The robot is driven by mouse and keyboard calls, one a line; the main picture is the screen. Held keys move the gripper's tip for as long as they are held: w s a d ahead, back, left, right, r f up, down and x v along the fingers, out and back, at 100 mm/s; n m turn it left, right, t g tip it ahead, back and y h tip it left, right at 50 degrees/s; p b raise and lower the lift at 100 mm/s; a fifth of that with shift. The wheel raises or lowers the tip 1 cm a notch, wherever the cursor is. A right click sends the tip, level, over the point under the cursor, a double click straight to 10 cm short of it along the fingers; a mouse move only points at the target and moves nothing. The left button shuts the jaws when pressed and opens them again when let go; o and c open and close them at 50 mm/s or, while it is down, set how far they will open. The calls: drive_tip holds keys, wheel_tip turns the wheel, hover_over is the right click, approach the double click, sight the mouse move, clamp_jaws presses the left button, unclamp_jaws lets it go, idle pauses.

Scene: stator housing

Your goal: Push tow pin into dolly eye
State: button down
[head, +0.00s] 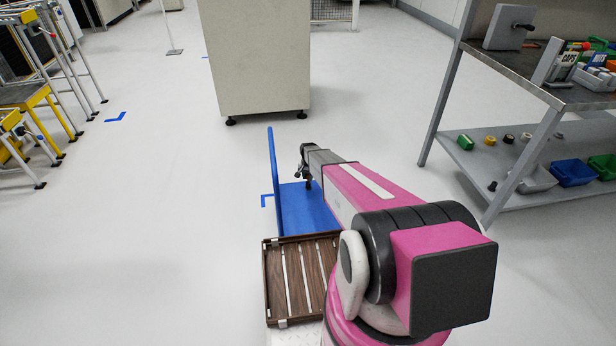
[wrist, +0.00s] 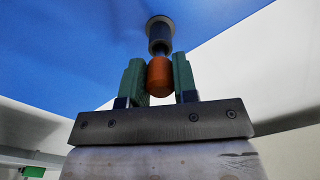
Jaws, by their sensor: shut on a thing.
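My gripper (wrist: 159,85) is shut on the orange grip of the tow pin (wrist: 160,77), with one green finger on each side of it. The pin's thin dark neck points at a dark round socket with a pale rim, which looks like the dolly eye (wrist: 160,33), on the blue dolly (wrist: 80,45). Pin and eye look in line; I cannot tell how deep the pin sits. In the head view my gripper (head: 307,178) is low over the blue dolly deck (head: 300,215), and the pin is too small to make out.
A wooden slatted tray (head: 267,290) is at the near end of the dolly. The dolly's upright blue handle (head: 272,165) stands left of my gripper. A metal workbench (head: 500,65) with bins is at right, a beige cabinet (head: 255,60) behind.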

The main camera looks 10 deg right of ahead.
drive_tip(key=shift+f, duration=1.2)
idle(0.4)
drive_tip(key=c, duration=0.6)
unclamp_jaws()
drive_tip(key=shift+o, duration=0.2)
drive_tip(key=shift+r, duration=2.3)
wheel_tip(320, 180, up, 11)
drive_tip(key=shift+f, duration=0.1)
